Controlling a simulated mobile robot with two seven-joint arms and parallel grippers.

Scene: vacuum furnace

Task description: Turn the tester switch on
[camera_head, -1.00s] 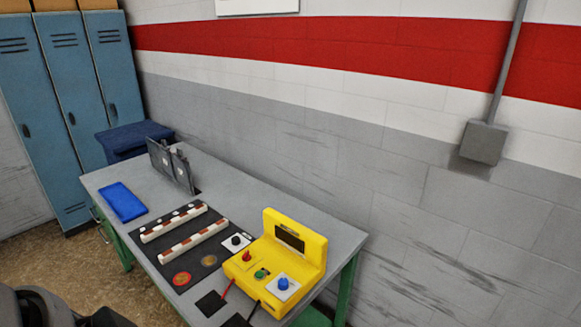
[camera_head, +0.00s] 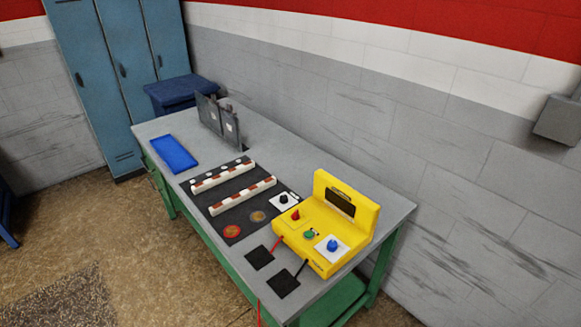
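The yellow tester (camera_head: 362,213) stands at the near right end of the grey-topped table (camera_head: 224,283). It has a dark screen (camera_head: 341,203) on its raised back. On its sloped front are a red knob (camera_head: 295,215), a green knob (camera_head: 309,233) and a blue knob (camera_head: 332,245) on a white plate. A black knob (camera_head: 283,198) on a white plate sits just left of the tester. I cannot tell which of these is the tester switch or how it is set. Neither of my grippers shows.
Two striped bars lie on a black mat (camera_head: 213,207) with round discs. Two black pads (camera_head: 259,257) with red and black leads lie in front of the tester. A blue tray (camera_head: 173,153) and grey upright panels (camera_head: 218,120) are farther back. Blue lockers (camera_head: 91,80) stand behind; floor is free at left.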

